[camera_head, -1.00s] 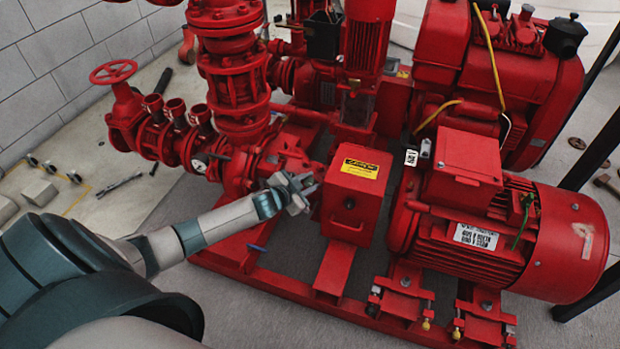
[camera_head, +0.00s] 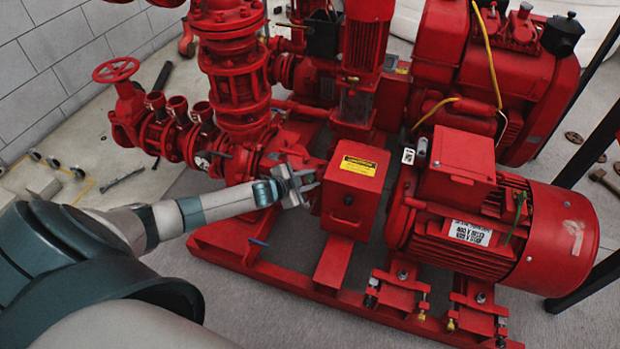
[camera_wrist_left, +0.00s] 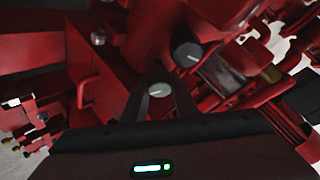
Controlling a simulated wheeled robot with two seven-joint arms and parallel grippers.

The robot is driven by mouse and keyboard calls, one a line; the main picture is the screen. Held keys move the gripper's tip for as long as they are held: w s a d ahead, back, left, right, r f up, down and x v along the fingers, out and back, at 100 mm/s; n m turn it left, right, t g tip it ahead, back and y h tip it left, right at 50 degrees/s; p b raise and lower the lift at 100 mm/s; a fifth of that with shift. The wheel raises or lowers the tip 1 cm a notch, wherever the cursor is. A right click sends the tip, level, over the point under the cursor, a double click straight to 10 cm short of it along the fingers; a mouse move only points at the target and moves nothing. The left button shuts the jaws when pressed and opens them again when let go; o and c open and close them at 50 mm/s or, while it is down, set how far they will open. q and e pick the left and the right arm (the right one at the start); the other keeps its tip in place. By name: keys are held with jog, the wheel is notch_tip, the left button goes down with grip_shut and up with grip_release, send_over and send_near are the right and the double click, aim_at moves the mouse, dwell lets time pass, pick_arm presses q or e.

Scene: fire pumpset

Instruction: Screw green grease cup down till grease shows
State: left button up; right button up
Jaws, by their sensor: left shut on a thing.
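The green grease cup (camera_wrist_left: 160,90) shows in the left wrist view as a small, round, grey-green cap with a pale line across its face. It sits between the two dark fingers of my left gripper (camera_wrist_left: 165,98), which is shut on it. In the head view my left gripper (camera_head: 308,184) reaches in beside the red box with the yellow label (camera_head: 357,172), on its pump side; the cup is hidden there. I cannot make out any grease. My right gripper is in neither view.
A dark round cap with a pale line (camera_wrist_left: 187,53) sits close beyond the fingers. The red motor (camera_head: 490,235) stands to the right, and the pump pipework with a handwheel (camera_head: 116,70) to the left. Loose tools (camera_head: 122,179) lie on the floor at left.

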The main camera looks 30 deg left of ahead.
pick_arm(q)
jog(key=o, duration=0.8)
jog(key=shift+c, duration=0.2)
jog(key=shift+s, duration=0.1)
